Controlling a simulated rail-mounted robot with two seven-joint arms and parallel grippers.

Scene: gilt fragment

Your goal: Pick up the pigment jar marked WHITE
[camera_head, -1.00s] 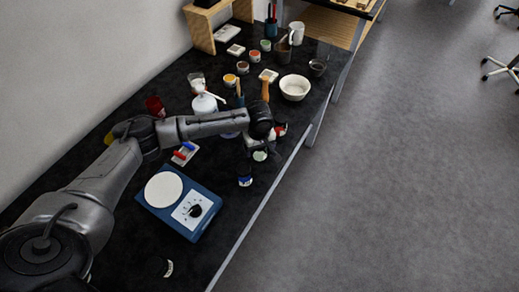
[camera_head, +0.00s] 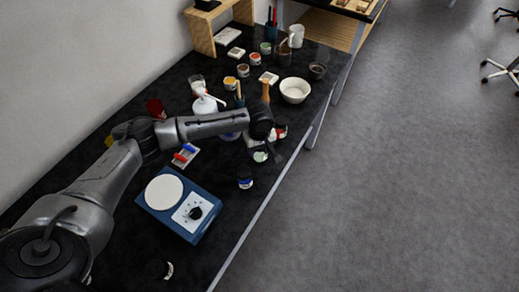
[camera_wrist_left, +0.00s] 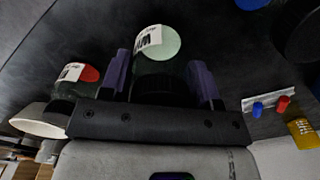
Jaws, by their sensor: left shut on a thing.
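The jar in my left gripper (camera_head: 262,143) has a pale greenish-white lid (camera_head: 260,156). In the left wrist view its lid (camera_wrist_left: 168,42) and white label (camera_wrist_left: 148,39) show, but only part of the dark lettering can be seen. The two fingers of the left gripper (camera_wrist_left: 160,66) stand on either side of the jar and are shut on it. The jar's lower body is hidden. I cannot tell whether it is clear of the table. My right gripper is not in view.
A red-lidded jar (camera_wrist_left: 85,73) stands close beside the gripper. A blue hotplate (camera_head: 180,203) and a dark-blue jar (camera_head: 245,182) are nearer on the black table (camera_head: 225,237). A white bowl (camera_head: 295,89) and several jars stand farther back. The table's right edge is close.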

